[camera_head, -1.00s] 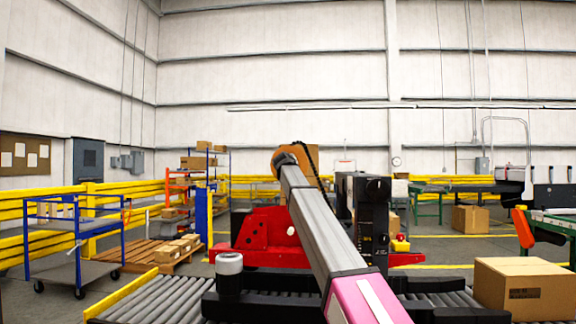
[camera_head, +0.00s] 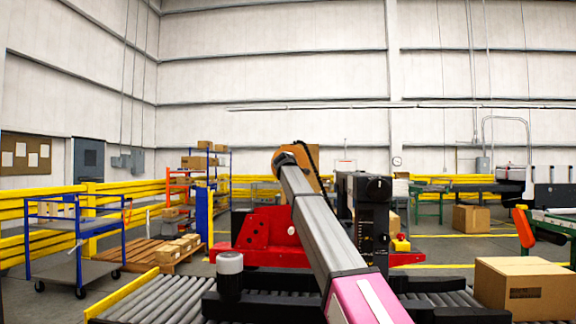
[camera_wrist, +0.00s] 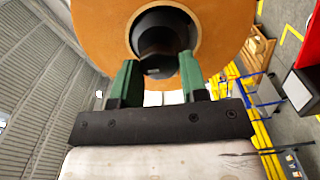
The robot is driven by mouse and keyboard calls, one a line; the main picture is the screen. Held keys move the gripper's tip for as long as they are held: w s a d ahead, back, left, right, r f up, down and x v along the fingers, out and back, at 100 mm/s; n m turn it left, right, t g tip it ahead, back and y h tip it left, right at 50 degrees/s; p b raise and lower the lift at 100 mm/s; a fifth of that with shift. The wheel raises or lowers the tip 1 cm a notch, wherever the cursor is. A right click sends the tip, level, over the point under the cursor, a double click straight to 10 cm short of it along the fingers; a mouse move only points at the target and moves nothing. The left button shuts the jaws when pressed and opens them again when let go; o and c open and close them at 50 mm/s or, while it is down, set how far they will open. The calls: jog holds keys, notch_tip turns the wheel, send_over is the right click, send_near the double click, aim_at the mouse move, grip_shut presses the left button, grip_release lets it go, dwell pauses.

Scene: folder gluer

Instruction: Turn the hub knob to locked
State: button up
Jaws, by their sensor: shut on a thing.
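In the wrist view, my gripper (camera_wrist: 160,80) has two green fingers shut on the dark hub knob (camera_wrist: 158,45). The knob sits in the middle of a large round orange-brown hub face (camera_wrist: 101,24), inside a pale ring. The fingers stand on its left and right sides. Which way the knob points, and any lock marking, cannot be made out. In the head view, part of the orange-brown hub (camera_head: 313,160) shows behind the end of my arm. My gripper and the knob are hidden there.
A red machine frame (camera_head: 262,236) and a black upright unit (camera_head: 374,220) stand close around the hub. A roller conveyor (camera_head: 150,300) runs in front, with a cardboard box (camera_head: 525,285) at the right. A blue cart (camera_head: 78,240) and yellow rails are at the left.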

jog(key=shift+n, duration=1.1)
jog(key=shift+f, duration=0.1)
jog(key=o, duration=0.9)
jog(key=shift+a, duration=0.1)
jog(key=shift+s, duration=0.15)
jog(key=s, duration=1)
jog(key=shift+s+a, duration=0.15)
jog(key=shift+s, duration=0.15)
